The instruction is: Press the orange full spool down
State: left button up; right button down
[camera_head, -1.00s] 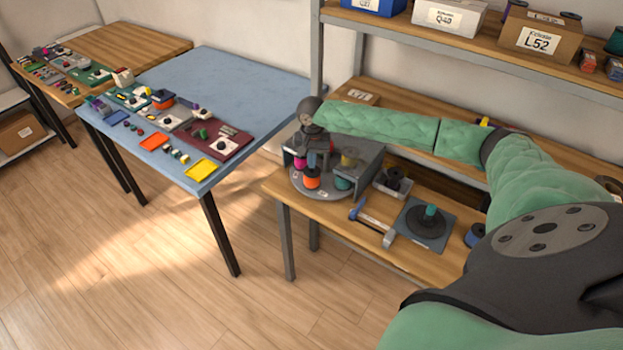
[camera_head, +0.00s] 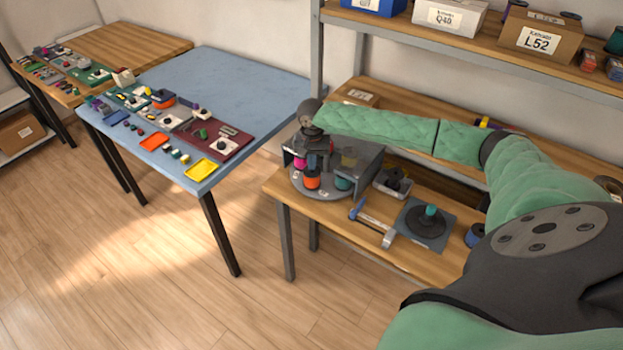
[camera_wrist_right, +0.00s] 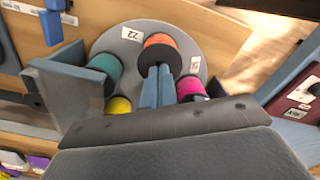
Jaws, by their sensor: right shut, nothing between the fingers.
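The orange full spool (camera_head: 312,181) stands upright at the front of a round grey turntable (camera_head: 335,193). In the right wrist view the orange spool (camera_wrist_right: 160,41) shows its dark end face towards the camera. My right gripper (camera_head: 313,164) points down over this spool with its fingers together and empty. In the right wrist view the closed blue-grey fingertips (camera_wrist_right: 159,68) overlap the dark end of the orange spool. I cannot tell whether they touch it. My left gripper is not in view.
Magenta (camera_wrist_right: 190,88), teal (camera_wrist_right: 106,68) and yellow (camera_wrist_right: 119,106) spools stand around the turntable. A grey bracket (camera_wrist_right: 68,80) rises beside it. A dark pad (camera_head: 441,213) with a disc and a blue-handled tool (camera_head: 372,220) lie to the right on the bench.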

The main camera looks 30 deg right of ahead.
jog(key=shift+f, duration=0.75)
jog(key=shift+r, duration=0.25)
jog(key=shift+r+p, duration=0.1)
jog(key=shift+p, duration=0.2)
jog(key=shift+r, duration=0.2)
jog(key=shift+r+p, duration=0.45)
jog(key=shift+p, duration=0.2)
jog(key=shift+r, duration=0.1)
jog(key=shift+r+p, duration=0.35)
jog(key=shift+p, duration=0.05)
jog(key=shift+r, duration=0.25)
jog(key=shift+r+p, duration=0.55)
jog(key=shift+p, duration=0.25)
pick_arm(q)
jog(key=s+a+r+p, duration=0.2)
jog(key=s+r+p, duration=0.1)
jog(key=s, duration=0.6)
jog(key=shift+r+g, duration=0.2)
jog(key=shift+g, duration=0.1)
pick_arm(e)
jog(key=shift+r, duration=1.75)
